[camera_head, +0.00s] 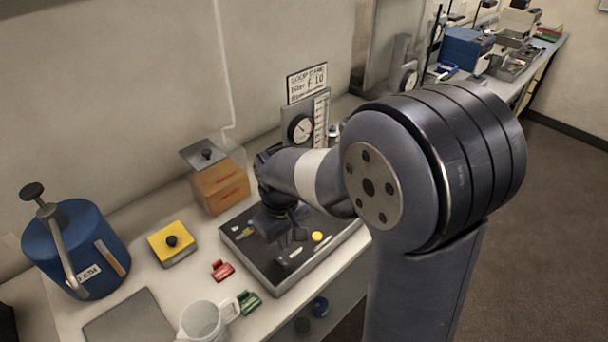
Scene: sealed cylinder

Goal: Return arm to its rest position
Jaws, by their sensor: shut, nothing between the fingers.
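My arm stands large at the right of the head view and reaches left and down over the bench. My gripper (298,236) is at its far end, low over a dark grey tray (275,288). It is shut with nothing seen between the fingers. Small items lie in the tray, among them a yellow round piece (317,237) close to the right of the gripper. Part of the tray is hidden behind my arm.
On the bench (200,270) stand a blue cylinder (70,255) with a lever, a yellow block (171,243) with a black knob, an orange-brown box (219,187), red (222,270) and green (249,301) clips, and a clear mug (200,322). A dial gauge (301,130) stands behind my arm.

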